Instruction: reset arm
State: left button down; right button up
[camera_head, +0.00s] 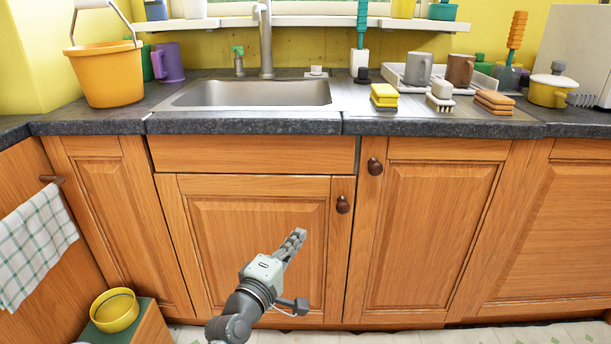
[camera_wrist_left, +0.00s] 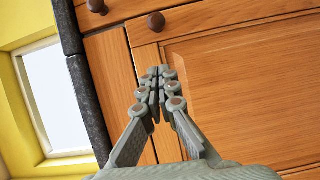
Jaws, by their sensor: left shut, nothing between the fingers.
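My left gripper (camera_head: 294,240) is low in front of the wooden cabinet door (camera_head: 245,245) under the sink, below and left of that door's round knob (camera_head: 343,205). It is shut and empty. In the left wrist view the fingers (camera_wrist_left: 158,78) are together, with the cabinet door (camera_wrist_left: 245,90) behind them. The knob (camera_wrist_left: 156,22) shows beyond the fingertips there, apart from them. My right gripper is in neither view.
The dark counter edge (camera_head: 245,123) runs above the doors. On the counter are an orange bucket (camera_head: 106,75), a sink (camera_head: 250,94), sponges (camera_head: 384,94) and a dish rack (camera_head: 399,76). A yellow bowl (camera_head: 114,311) sits on a box at lower left.

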pick_arm(q)
jog(key=s+a+f+m+g+y, duration=0.2)
jog(key=s+a+f+m+g, duration=0.25)
jog(key=s+f, duration=0.4)
jog(key=s+a+f+m+g+y, duration=0.25)
jog(key=s+a+f+m, duration=0.3)
jog(key=f, duration=0.55)
jog(key=s+a+f+m+g+y, duration=0.2)
jog(key=s+a+f+g, duration=0.1)
jog(key=s+a, duration=0.3)
jog(key=s+a+f+m+g+y+p, duration=0.1)
jog(key=s+a+f+m+g+y, duration=0.1)
jog(key=s+a, duration=0.5)
jog(key=s+f+g, duration=0.1)
jog(key=s, duration=0.3)
jog(key=shift+a+m, duration=0.15)
jog(key=shift+m, duration=0.15)
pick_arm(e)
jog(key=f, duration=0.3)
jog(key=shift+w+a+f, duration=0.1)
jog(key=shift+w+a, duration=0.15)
